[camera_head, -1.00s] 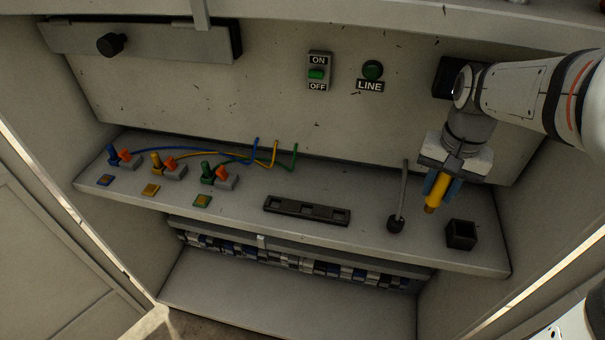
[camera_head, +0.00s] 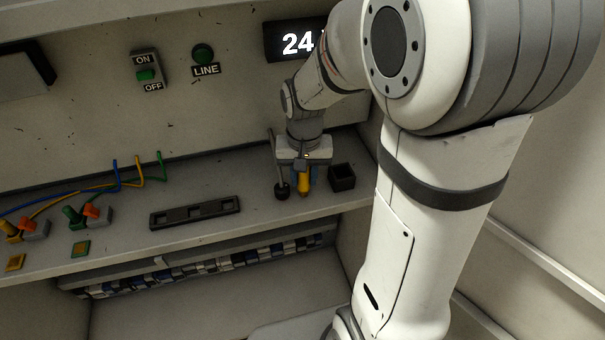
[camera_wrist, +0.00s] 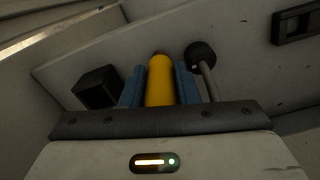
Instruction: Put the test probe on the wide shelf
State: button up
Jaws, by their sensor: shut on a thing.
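The test probe (camera_head: 304,184) is a yellow cylinder with a darker tip. My gripper (camera_head: 305,176) is shut on it and holds it pointing down over the shelf, between the lever and the black square holder. In the wrist view the yellow probe (camera_wrist: 160,80) sits between the two blue fingers of my gripper (camera_wrist: 160,88). The wide shelf (camera_head: 110,225) is the long grey ledge along the back panel. I cannot tell whether the probe's tip touches the shelf.
A lit display (camera_head: 297,42) shows "24".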

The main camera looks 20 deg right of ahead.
jog(key=shift+f, duration=0.2)
jog(key=o, duration=1)
jog(key=shift+r, duration=0.1)
